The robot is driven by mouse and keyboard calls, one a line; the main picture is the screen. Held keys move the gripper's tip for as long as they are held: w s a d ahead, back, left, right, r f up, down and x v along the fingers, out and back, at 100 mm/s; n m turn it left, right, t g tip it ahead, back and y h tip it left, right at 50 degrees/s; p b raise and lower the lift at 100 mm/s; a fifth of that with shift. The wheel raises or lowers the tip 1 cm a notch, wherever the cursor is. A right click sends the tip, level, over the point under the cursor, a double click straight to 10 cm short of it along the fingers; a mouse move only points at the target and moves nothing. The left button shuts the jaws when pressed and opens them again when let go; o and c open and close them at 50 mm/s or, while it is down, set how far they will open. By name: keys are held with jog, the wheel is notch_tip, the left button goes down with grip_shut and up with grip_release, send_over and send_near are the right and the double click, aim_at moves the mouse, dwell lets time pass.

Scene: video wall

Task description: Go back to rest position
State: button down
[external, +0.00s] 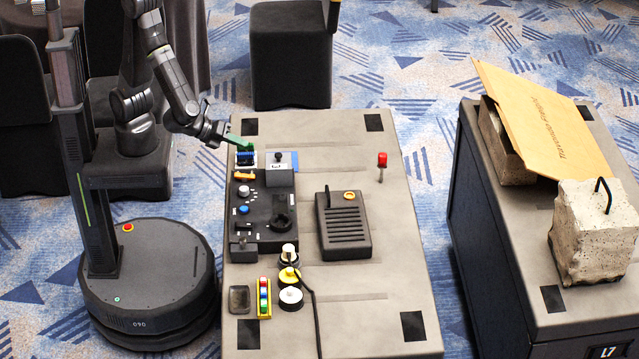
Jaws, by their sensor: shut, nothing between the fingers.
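My gripper (238,140) is at the end of my arm, near the far left corner of the grey table (400,270). Its green-tipped fingers are shut with nothing between them. They are just above and beside a small blue and white part (246,158) at the far end of the black control panel (262,215). I cannot tell whether the fingertips touch that part. My arm is bent, with its forearm sloping down to the right toward the table.
The table also bears a black ribbed box (343,228), a red-topped post (382,162), yellow and white round pieces (290,297) and a dark tray (239,299). A second table (500,250) with stone blocks (592,235) and a cardboard sheet (545,120) stands right. A black stool (290,60) stands behind.

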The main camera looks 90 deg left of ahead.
jog(key=f+b, duration=0.1)
jog(key=f, duration=0.1)
jog(key=f+b, duration=0.2)
jog(key=w+f+b, duration=0.1)
jog(key=f+b, duration=0.1)
jog(key=shift+w+f, duration=0.1)
jog(key=shift+f, duration=0.3)
jog(key=shift+w+b, duration=0.1)
jog(key=shift+b, duration=0.95)
